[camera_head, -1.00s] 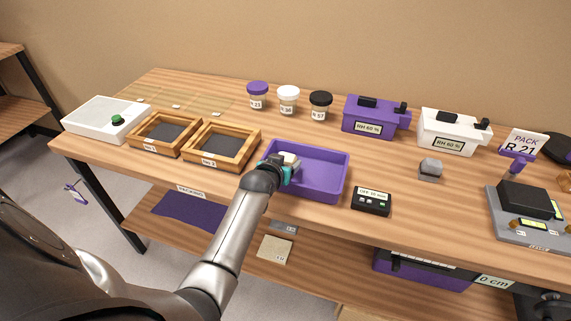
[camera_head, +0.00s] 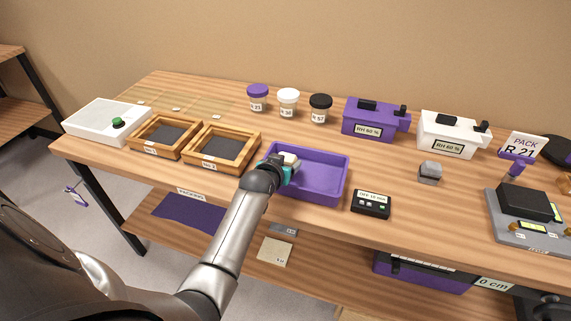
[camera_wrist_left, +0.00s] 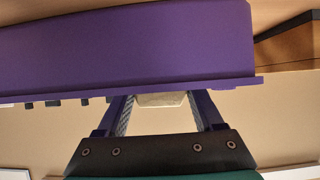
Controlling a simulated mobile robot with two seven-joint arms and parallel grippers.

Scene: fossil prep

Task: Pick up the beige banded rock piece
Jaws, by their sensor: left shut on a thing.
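The beige rock piece (camera_head: 291,158) is at the left end of the purple tray (camera_head: 327,191), by the tray's rim. My left gripper (camera_head: 287,166) is shut on it, and the gripper and arm hide part of it. The piece (camera_wrist_left: 160,99) also shows between the two fingers of my left gripper (camera_wrist_left: 161,108) in the left wrist view. Its bands are too small to make out. The wrist view shows the purple tray (camera_wrist_left: 130,45) close by across the top; I cannot tell whether the rock touches it. My right gripper is not in view.
Two wooden framed sieves (camera_head: 216,147) stand left of the tray. A black timer (camera_head: 371,203) is at its right. Jars (camera_head: 288,101) and purple and white boxes (camera_head: 370,119) stand behind. A grey block (camera_head: 430,172) lies right, with bare table around it.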

